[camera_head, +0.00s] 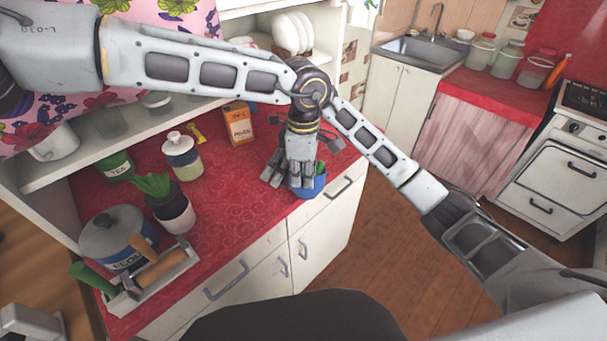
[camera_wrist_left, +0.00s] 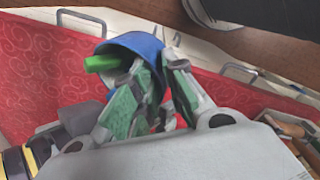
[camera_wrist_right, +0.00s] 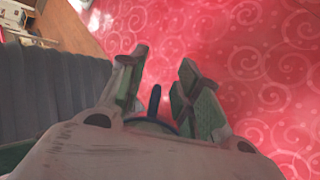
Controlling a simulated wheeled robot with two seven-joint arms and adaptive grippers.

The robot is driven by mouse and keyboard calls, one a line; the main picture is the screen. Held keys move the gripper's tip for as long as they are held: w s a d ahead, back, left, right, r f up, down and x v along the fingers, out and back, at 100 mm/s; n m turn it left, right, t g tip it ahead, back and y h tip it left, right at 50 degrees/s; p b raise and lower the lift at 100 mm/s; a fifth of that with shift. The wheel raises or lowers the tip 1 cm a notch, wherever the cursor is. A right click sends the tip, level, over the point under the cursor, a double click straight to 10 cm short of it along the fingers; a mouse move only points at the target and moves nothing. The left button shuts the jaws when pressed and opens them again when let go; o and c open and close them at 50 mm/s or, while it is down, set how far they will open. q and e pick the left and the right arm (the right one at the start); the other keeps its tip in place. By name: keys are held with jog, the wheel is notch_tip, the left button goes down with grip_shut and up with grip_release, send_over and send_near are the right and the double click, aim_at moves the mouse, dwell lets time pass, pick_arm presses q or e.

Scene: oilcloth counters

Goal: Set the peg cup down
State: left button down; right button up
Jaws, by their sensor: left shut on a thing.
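The peg cup (camera_head: 308,187) is blue with a green item in it. In the head view it shows beside and below the grey gripper fingers at the counter's front edge. I cannot tell whether its base touches the counter. In the left wrist view my left gripper (camera_wrist_left: 160,90) is shut on the cup (camera_wrist_left: 135,45), and a green peg (camera_wrist_left: 103,63) sticks out of its mouth. My right gripper (camera_wrist_right: 160,85) is open low over the red cloth in the right wrist view. A thin dark blue strip (camera_wrist_right: 154,100) shows between its fingers; I cannot tell what it is.
On the red counter (camera_head: 235,195) stand an orange carton (camera_head: 238,124), a lidded jar (camera_head: 183,157), a potted plant (camera_head: 171,208), a flour tin (camera_head: 118,238) and a tool caddy (camera_head: 155,275). The cloth between carton and front edge is largely bare.

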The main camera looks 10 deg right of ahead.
jog(key=shift+w+d+r, duration=0.1)
jog(key=shift+r, duration=0.05)
jog(key=v, duration=0.7)
jog(key=shift+d+r, duration=0.2)
jog(key=shift+d, duration=0.05)
jog(key=shift+w, duration=0.1)
